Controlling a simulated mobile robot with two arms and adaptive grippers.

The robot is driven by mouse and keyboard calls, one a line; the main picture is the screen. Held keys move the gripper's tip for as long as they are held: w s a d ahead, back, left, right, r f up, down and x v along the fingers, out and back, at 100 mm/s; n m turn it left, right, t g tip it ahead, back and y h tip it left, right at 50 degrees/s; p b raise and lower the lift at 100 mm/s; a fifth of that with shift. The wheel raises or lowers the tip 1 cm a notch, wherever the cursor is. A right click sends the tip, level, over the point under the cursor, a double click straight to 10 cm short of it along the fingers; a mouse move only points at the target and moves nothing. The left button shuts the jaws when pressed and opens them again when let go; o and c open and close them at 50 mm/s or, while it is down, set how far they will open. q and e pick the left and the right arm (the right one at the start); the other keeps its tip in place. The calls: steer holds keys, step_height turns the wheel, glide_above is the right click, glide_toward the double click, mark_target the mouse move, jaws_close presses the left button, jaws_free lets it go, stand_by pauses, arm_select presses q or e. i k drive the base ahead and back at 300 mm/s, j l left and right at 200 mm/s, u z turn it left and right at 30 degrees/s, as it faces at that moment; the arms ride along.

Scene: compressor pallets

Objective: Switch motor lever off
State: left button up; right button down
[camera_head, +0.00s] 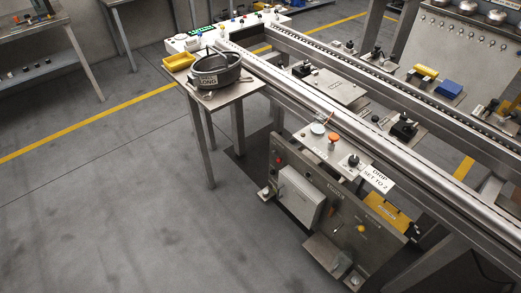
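No lever marked as the motor lever can be made out at this size. A grey control box (312,147) on the conveyor's near side carries a pale round button (318,129), an orange button (334,138) and a black knob (353,160). Below it is an upright metal panel (330,212) with a light grey box (299,194), a small red control (279,161) and a yellow knob (361,229). The on or off position of any control is too small to tell. Neither of my grippers is in view.
A long conveyor (300,97) runs from upper left to lower right. The floor at left is open.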

mark_target(279, 161)
steer(key=i+j, duration=0.4)
steer(key=i+j+z, duration=0.1)
steer(key=i+j, duration=0.3)
steer(key=j, duration=0.2)
steer(key=i+j+z, duration=0.1)
steer(key=i+j, duration=0.3)
steer(key=j, duration=0.15)
